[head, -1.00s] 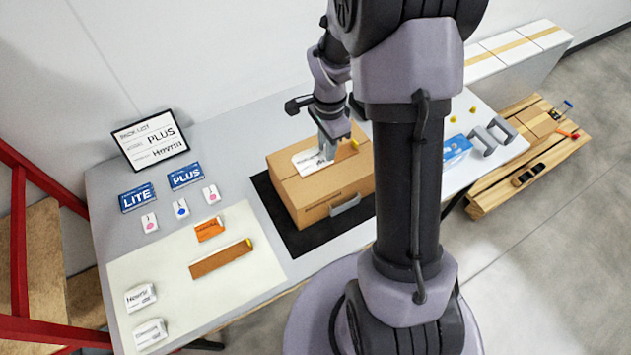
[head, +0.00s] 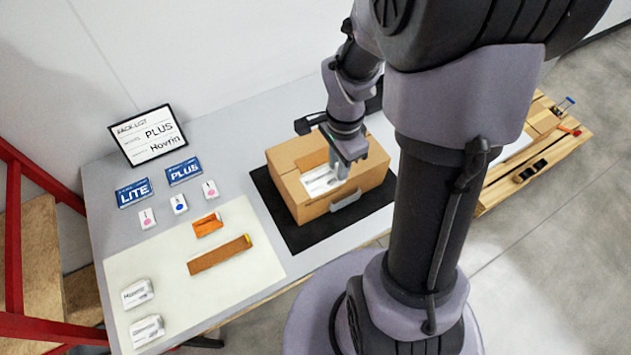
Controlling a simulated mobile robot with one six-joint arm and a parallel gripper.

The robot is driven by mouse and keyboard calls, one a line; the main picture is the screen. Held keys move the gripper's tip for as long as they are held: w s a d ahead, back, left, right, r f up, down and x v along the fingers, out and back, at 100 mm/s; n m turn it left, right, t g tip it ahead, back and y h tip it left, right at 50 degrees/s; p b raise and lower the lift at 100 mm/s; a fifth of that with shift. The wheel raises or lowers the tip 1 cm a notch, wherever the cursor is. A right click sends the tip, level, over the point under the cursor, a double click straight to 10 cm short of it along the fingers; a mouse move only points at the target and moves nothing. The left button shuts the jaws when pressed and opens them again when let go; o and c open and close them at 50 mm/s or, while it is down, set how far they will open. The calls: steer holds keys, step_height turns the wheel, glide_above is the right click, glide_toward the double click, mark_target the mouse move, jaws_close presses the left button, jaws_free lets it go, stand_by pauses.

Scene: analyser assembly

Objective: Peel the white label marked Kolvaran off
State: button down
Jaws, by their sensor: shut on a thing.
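A brown cardboard box (head: 357,194) sits on a black mat (head: 284,233) on the table. A white label (head: 318,182) is over the front part of the box top; its printing is too small to read. Behind it is a darker brown patch (head: 311,160) of bare cardboard. My gripper (head: 341,176) is low over the box top, shut at the label's right edge. The fingertips partly hide that edge, and I cannot tell how much of the label still touches the box.
A framed pick list (head: 148,136) reading PLUS and Hovrin stands at the back left. Blue LITE and PLUS cards, small tags, an orange card and a brown strip (head: 220,256) lie to the left. Two white label rolls or packs (head: 147,330) lie front left. A wooden pallet (head: 545,150) stands right.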

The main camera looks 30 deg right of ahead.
steer(key=s+a+b, duration=0.1)
steer(key=s, duration=0.6)
steer(key=shift+s+a, duration=0.2)
steer(key=shift+s, duration=0.05)
steer(key=shift+w, duration=0.15)
